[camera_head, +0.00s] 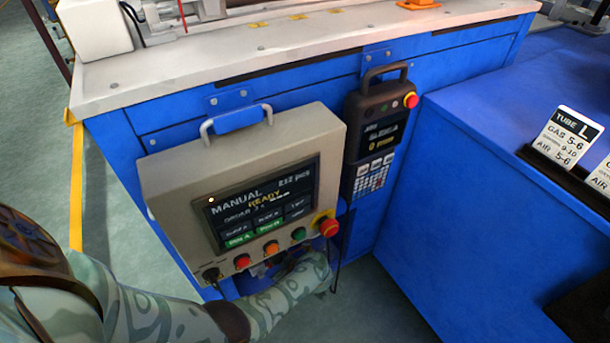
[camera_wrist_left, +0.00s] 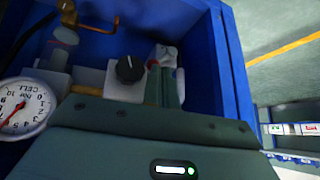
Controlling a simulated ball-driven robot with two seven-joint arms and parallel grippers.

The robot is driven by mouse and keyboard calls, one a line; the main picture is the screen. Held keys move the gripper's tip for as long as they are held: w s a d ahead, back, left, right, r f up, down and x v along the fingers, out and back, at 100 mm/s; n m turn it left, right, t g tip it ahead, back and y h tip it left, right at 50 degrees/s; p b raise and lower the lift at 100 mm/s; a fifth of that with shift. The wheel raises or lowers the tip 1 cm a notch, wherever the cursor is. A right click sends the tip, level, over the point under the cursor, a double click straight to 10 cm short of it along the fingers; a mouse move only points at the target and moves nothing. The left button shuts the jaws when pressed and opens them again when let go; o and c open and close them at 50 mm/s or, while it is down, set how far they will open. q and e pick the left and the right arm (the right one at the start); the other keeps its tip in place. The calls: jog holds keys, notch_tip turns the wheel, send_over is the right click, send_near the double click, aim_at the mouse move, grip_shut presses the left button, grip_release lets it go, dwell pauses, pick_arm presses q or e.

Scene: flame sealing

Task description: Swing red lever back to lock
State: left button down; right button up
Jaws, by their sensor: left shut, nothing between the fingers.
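In the left wrist view, my left gripper (camera_wrist_left: 165,75) is shut and empty inside an open blue cabinet (camera_wrist_left: 236,60). A small red part (camera_wrist_left: 152,64) shows right beside the fingertips. I cannot tell whether it is the red lever or whether the fingers touch it. An orange-brown bent handle (camera_wrist_left: 100,27) sits on a brass valve (camera_wrist_left: 66,36) at the upper left. In the head view my left arm comes in from the lower left and reaches below the control panel (camera_head: 160,185). The gripper is hidden there. My right gripper is not in view.
A pressure gauge (camera_wrist_left: 22,107) and a black knob (camera_wrist_left: 130,68) are near the gripper in the cabinet. Green floor (camera_head: 35,120) is open at left.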

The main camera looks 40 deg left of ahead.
pick_arm(q)
jog(key=d, duration=0.9)
jog(key=shift+s, duration=0.15)
jog(key=shift+d, duration=0.1)
